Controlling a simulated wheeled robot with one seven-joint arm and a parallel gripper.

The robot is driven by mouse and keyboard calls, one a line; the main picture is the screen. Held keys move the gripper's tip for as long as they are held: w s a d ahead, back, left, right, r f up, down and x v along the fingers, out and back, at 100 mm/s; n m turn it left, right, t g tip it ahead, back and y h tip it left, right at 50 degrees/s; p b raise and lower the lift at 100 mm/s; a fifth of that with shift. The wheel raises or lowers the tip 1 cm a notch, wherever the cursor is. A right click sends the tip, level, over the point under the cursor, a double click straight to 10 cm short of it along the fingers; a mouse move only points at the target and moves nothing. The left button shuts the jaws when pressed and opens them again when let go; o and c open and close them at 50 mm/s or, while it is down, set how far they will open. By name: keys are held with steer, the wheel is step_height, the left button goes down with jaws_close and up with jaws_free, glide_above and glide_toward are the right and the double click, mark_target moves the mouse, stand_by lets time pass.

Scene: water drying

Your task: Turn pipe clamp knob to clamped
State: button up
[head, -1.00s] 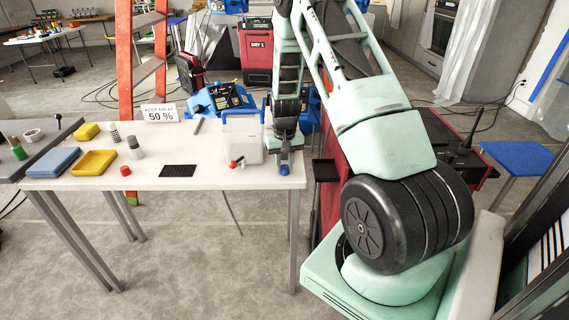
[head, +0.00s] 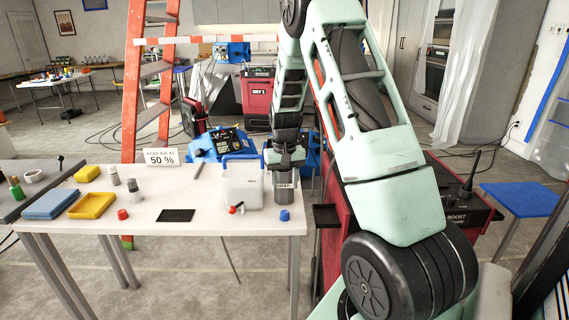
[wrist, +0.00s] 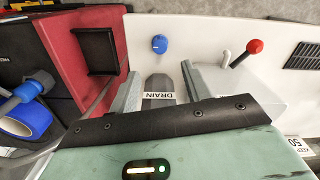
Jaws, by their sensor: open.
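A round blue knob (head: 285,215) stands at the table's front right; it also shows in the wrist view (wrist: 159,44), beyond my fingertips. I cannot tell for certain which is the pipe clamp knob. My gripper (wrist: 160,85) is open, its grey fingers either side of a dark grey piece and a "DRAIN" label (wrist: 158,96). It is apart from the blue knob and holds nothing visible.
A black bracket (wrist: 97,50) on a red cabinet stands beside the table.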

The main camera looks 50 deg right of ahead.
step_height(320, 180, up, 8)
steer(key=shift+f, duration=0.25)
stand_by(0.5)
steer(key=s+a+r+n+y, duration=0.2)
steer(key=a+n, duration=0.5)
steer(key=a, duration=2.3)
steer(key=s+a+n, duration=0.4)
steer(key=s+a, duration=0.3)
steer(key=s, duration=0.3)
steer(key=s+a+n+h, duration=0.1)
steer(key=s+a+n, duration=0.2)
steer(key=s+a, duration=0.4)
steer(key=s, duration=0.4)
steer(key=shift+a+f+n, duration=0.25)
steer(key=shift+n, duration=0.15)
